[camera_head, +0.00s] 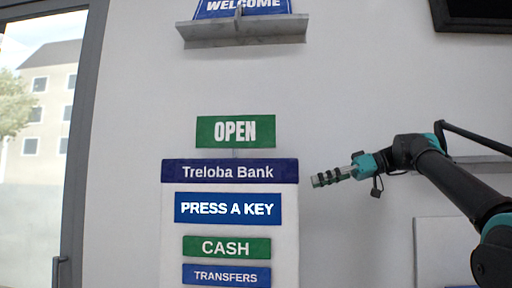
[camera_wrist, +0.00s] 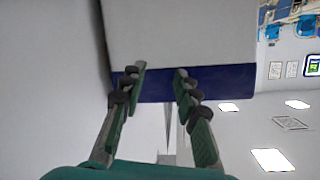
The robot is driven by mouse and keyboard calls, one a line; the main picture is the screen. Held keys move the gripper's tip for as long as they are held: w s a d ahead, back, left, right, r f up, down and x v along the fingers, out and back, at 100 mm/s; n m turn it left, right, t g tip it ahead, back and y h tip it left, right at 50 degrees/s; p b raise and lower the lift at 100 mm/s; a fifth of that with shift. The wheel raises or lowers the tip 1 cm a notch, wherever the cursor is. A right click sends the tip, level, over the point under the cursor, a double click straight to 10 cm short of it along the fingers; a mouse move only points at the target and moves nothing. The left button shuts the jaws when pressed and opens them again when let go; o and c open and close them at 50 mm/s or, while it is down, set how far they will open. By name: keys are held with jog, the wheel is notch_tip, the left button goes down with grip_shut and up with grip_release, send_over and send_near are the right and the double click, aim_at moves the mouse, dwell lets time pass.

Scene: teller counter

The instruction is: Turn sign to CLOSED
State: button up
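The sign (camera_head: 236,131) is a green plate reading OPEN in white. It stands upright on a thin post above the dark blue "Treloba Bank" header (camera_head: 231,171) of a white kiosk. My gripper (camera_head: 318,180) is to the right of the kiosk, lower than the sign and apart from it in the head view. In the wrist view my gripper's two green fingers (camera_wrist: 158,78) are spread with nothing gripped between them. The header (camera_wrist: 225,80) shows behind the fingertips. A thin grey piece (camera_wrist: 168,125) shows between the fingers; I cannot tell whether it is the sign's edge or post.
The kiosk carries a "PRESS A KEY" panel (camera_head: 228,208), a CASH key (camera_head: 227,247) and a TRANSFERS key (camera_head: 226,275). A grey shelf (camera_head: 242,32) with a blue WELCOME sign (camera_head: 242,8) is above. A glass door (camera_head: 40,150) is at left.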

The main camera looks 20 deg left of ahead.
jog(key=s+r+n+g+y, duration=0.2)
jog(key=s+r+n+y, duration=0.15)
jog(key=r, duration=1.15)
jog(key=n, duration=0.1)
send_near(256, 128)
jog(key=shift+h, duration=0.25)
jog(key=x, duration=1)
jog(key=shift+w+r, duration=0.25)
jog(key=shift+w, duration=0.1)
grip_shut()
